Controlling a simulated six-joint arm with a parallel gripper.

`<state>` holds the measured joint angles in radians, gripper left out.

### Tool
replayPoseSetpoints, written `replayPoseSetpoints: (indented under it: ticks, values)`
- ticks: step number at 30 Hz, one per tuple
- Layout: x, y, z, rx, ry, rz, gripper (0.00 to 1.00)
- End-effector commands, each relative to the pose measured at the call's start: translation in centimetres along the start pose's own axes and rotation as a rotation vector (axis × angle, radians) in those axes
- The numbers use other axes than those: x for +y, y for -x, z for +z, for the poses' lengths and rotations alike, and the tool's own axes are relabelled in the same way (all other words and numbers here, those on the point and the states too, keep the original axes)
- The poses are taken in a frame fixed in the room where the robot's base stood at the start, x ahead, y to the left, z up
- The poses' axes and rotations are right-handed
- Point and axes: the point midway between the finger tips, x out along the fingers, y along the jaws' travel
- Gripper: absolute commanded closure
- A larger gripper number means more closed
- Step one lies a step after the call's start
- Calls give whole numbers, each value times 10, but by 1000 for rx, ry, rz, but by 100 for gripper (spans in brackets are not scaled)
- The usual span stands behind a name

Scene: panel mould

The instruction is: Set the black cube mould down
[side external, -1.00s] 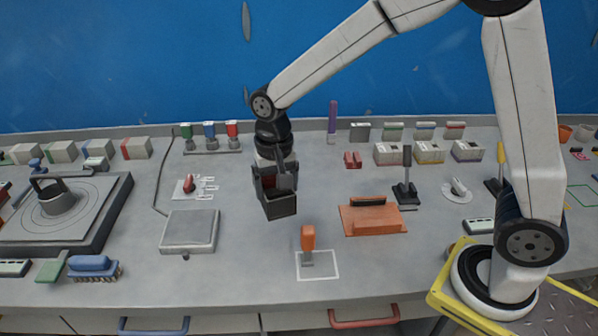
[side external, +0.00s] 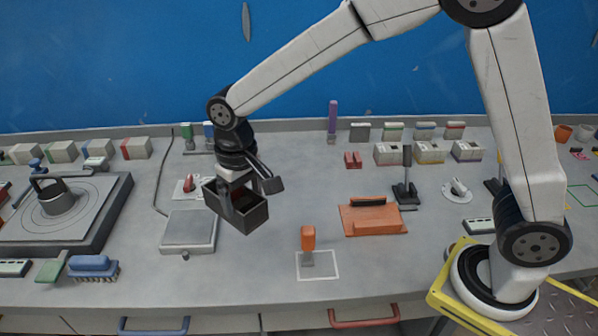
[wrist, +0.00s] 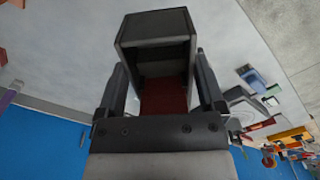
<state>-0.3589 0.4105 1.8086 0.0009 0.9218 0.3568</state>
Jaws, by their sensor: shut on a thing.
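The black cube mould (side external: 246,216) is an open-topped dark box with a reddish inside. My gripper (side external: 240,194) is shut on it and holds it tilted in the air, above the bench and just right of the grey scale plate. In the wrist view the mould (wrist: 156,26) lies between the two dark fingers of my gripper (wrist: 160,92), its open side showing a dark red floor. The bench spot straight under the mould is partly hidden by it.
The grey scale (side external: 188,231) is close at the left. Bare bench lies between scale and square.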

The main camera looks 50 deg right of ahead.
Motion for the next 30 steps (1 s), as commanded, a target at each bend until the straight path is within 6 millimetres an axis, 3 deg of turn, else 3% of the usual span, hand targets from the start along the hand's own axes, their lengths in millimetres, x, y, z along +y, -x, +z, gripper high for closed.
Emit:
replayPoseSetpoints:
  ticks: [18,30]
  values:
    - [-21,-34,-73,2,-1,-1,83]
    - [-30,-75,-104,1,-1,0,83]
